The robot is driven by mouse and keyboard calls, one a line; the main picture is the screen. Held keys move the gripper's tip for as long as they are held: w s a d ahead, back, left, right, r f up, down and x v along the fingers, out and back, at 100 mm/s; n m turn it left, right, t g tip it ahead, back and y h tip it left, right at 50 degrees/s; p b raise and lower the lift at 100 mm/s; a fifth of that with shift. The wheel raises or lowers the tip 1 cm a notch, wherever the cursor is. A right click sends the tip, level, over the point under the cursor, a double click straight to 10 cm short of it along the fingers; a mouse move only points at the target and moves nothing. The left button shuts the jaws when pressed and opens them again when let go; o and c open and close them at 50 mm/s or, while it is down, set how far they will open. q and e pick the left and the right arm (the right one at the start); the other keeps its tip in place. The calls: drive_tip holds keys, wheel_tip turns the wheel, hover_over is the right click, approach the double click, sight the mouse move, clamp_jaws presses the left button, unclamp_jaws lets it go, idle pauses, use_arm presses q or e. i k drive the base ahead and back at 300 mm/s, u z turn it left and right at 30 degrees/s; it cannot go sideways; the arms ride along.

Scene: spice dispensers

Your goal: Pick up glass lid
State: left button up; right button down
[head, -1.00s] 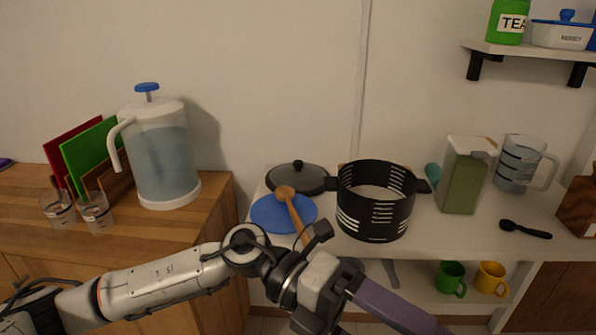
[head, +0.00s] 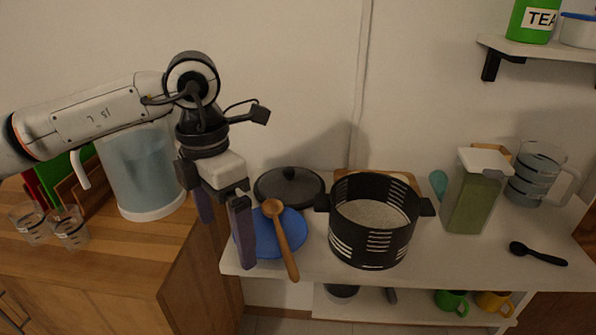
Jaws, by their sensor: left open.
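The glass lid (head: 289,186), dark with a black knob, lies on the white counter behind the blue plate and left of the black pot (head: 374,220). My left gripper (head: 226,242) is open and points down, in front and to the left of the lid, apart from it. Its right finger overlaps the left edge of the blue plate (head: 268,238) in the picture; I cannot tell whether they touch. My right gripper does not show.
A wooden spoon (head: 282,238) lies across the blue plate, its handle over the counter's front edge. A green-filled container (head: 472,195) and black scoop (head: 538,254) are at right.

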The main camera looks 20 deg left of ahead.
sight(296, 187)
drive_tip(key=i, duration=1.1)
